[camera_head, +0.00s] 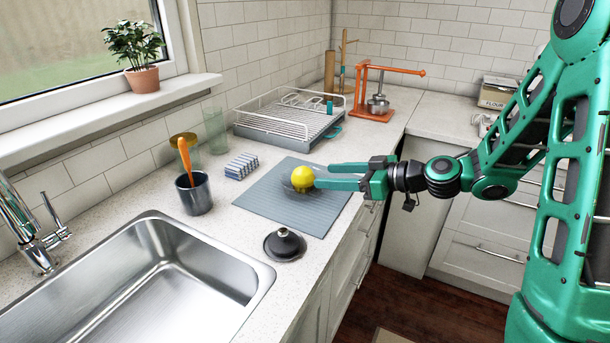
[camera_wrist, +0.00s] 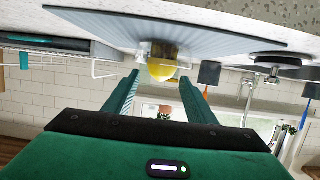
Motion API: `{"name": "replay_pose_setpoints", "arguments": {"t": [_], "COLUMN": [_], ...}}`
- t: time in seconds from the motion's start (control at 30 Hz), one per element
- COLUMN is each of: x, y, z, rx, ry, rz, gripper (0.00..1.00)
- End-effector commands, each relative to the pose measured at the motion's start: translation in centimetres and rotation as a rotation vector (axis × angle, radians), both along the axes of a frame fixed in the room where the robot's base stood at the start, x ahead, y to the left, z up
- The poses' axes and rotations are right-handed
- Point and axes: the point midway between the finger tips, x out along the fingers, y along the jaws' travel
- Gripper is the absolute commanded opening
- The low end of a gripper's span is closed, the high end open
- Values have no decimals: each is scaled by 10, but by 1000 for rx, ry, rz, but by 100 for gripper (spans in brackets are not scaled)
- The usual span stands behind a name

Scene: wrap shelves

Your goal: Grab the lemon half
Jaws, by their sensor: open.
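The lemon half (camera_head: 302,178) is bright yellow and rests in or on a small clear holder over the grey ribbed mat (camera_head: 262,197). In the wrist view, the lemon half (camera_wrist: 162,69) shows ahead of my fingers, near the middle, with the mat (camera_wrist: 215,45) beyond it. My gripper (camera_head: 322,177) reaches in from the right, level with the lemon. Its teal fingers are apart, and their tips are at the lemon's right side. In the wrist view, my gripper (camera_wrist: 163,88) is open with the lemon between or just past its tips; I cannot tell which.
A black round-knobbed object (camera_head: 284,244) stands in front of the mat, near the sink (camera_head: 150,270). A dark cup (camera_head: 194,192) with an orange-handled tool and a striped block (camera_head: 241,166) are left of the mat. A dish rack (camera_head: 285,118) stands behind it.

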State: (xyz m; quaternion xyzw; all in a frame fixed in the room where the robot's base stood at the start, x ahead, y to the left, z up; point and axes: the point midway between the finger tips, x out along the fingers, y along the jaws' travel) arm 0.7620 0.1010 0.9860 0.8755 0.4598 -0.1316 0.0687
Motion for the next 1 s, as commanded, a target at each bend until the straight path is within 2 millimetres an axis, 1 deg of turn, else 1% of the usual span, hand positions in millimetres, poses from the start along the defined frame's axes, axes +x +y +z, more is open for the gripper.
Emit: {"name": "replay_pose_setpoints", "arguments": {"t": [0.03,0.13,0.37,0.63,0.77,1.0], "x": [3,9,16,37,42,43], "y": [12,27,42,69,76,77], "z": [-2,-6,-11,-23,-26,-26], "rx": [0,0,-1,-2,-2,-2], "ry": [0,2,1,1,1,1], "rz": [12,17,22,23,21,20], "gripper": [51,51,51,51,51,51]}}
